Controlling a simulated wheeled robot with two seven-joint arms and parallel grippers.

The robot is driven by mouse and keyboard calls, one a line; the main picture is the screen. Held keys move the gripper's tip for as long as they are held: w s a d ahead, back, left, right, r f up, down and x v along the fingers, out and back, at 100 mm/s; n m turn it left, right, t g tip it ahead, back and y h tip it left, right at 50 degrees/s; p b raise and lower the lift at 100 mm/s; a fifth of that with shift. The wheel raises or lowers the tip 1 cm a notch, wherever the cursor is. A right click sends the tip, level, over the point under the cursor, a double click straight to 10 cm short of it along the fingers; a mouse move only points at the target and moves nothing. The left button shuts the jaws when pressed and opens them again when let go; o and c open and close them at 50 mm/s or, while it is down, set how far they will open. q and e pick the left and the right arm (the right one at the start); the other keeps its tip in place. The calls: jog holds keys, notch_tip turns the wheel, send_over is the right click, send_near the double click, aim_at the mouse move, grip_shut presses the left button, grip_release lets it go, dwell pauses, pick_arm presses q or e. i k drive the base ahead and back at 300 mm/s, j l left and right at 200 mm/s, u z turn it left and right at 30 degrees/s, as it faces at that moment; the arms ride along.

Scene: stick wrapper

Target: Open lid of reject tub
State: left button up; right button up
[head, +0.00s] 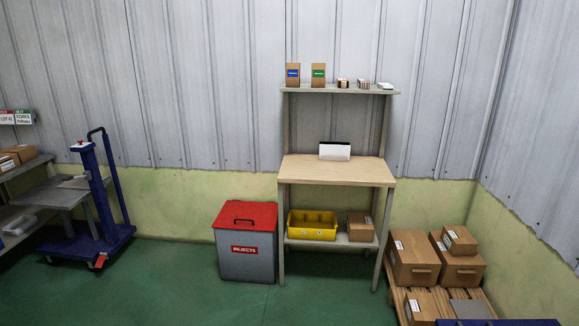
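The reject tub (246,263) is a grey bin on the floor with a "REJECTS" label on its front. Its red lid (247,213) lies shut on top. A dark handle (244,220) shows on the lid. The tub stands just left of the wooden workbench. Neither of my grippers shows in the head view.
The workbench (337,172) carries a white and dark box, with a yellow bin (312,225) and a carton on its lower shelf. A blue lift trolley (97,205) stands left. Cartons sit on a pallet (395,296) at right. Green floor before the tub is clear.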

aim_at(234, 215)
jog(key=i, duration=1.65)
